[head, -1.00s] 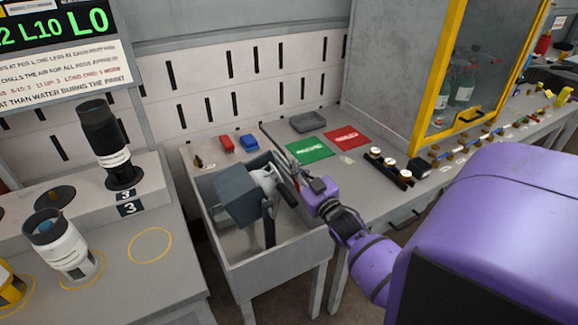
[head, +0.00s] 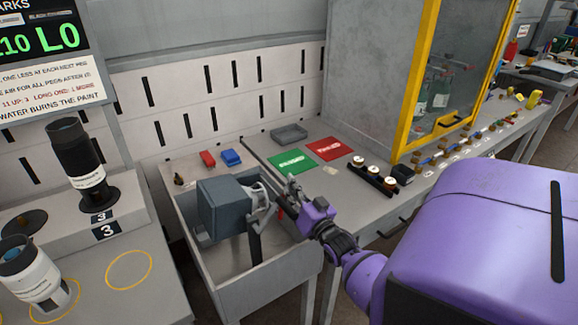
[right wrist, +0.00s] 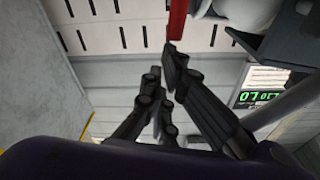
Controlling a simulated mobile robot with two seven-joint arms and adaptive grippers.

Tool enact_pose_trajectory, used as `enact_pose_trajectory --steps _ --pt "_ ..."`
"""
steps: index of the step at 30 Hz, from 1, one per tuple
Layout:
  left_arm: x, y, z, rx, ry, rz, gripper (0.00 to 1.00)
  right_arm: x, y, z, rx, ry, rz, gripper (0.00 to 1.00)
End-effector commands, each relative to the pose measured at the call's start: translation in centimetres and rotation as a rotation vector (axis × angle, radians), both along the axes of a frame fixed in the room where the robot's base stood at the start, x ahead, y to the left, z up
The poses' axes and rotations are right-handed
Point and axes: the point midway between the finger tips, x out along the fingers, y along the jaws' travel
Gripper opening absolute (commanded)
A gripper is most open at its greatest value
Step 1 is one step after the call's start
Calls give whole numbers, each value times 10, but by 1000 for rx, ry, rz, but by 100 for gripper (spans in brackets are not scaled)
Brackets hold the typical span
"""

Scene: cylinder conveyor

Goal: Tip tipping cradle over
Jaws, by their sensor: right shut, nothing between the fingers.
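The tipping cradle is a blue-grey box (head: 222,207) on a dark post inside a grey open-topped trough (head: 262,276). A light grey bracket sits on its right side. A small red piece shows beside the bracket, partly hidden by my gripper. My left gripper is not in view.
A green mat (head: 292,163) and a red mat (head: 329,148) lie on the bench behind. A rack of white-topped pieces (head: 370,178) stands to the right. A yellow-framed cabinet (head: 412,80) is at the back. Black (head: 78,165) and white (head: 30,270) cylinders stand at left.

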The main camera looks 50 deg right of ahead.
Motion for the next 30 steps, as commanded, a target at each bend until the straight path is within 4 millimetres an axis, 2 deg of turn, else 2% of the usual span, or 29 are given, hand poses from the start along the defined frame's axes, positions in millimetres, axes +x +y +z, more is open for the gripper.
enact_pose_trajectory --steps 1,6,23,26,30 --pt "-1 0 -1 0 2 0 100 -1 1 -7 22 5 1 0" --pt "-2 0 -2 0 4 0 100 -1 0 -10 70 -7 1 0" --pt "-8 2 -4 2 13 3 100 -1 0 -10 90 -14 2 0" --pt "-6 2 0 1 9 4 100 1 0 -6 90 -15 3 0" --pt "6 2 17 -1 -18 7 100 9 0 17 89 -25 3 0"
